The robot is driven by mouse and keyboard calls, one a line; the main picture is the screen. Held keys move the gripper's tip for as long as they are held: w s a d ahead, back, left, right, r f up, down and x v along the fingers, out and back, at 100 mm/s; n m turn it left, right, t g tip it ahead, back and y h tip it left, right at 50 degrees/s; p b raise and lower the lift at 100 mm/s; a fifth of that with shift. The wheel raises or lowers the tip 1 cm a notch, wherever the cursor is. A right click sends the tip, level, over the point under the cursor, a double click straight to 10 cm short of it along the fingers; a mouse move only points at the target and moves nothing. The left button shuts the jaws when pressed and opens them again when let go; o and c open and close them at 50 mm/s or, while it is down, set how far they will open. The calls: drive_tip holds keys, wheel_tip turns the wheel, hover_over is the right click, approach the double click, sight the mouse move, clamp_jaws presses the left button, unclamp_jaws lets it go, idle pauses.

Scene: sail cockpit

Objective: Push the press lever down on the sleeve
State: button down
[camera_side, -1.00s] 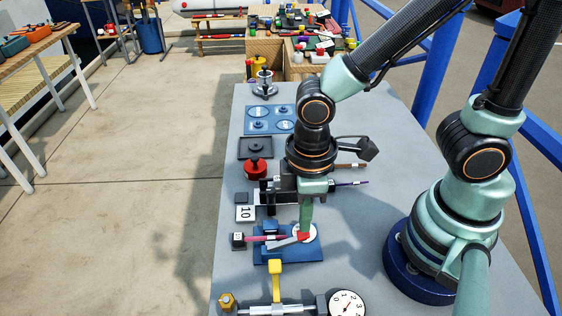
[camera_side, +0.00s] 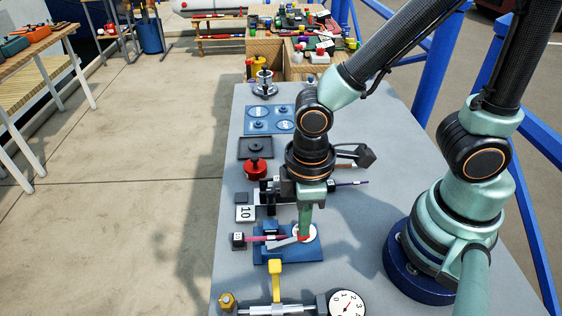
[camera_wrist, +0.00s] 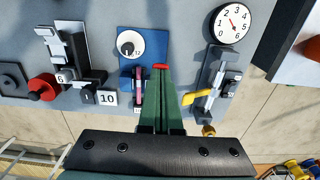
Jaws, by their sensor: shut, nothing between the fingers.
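The press is a blue base (camera_side: 315,253) with a white disc and a grey lever (camera_side: 284,242) ending in a red tip (camera_side: 303,238). A pink sleeve (camera_side: 262,238) lies level at the press's left side; it also shows in the wrist view (camera_wrist: 139,85). My gripper (camera_side: 305,232) is shut and empty, pointing down with its green fingertips at the lever's red end. In the wrist view the shut fingers (camera_wrist: 161,72) end right at the red tip. The fingers hide part of the lever, and I cannot tell whether they touch it.
A round dial gauge (camera_side: 346,304) and a yellow-handled clamp (camera_side: 276,268) stand in front of the press. Behind it are a number 10 block (camera_side: 244,213), a red knob (camera_side: 255,168) and a blue plate (camera_side: 270,119).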

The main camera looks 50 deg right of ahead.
drive_tip(key=shift+f, duration=1.55)
drive_tip(key=shift+r, duration=3.3)
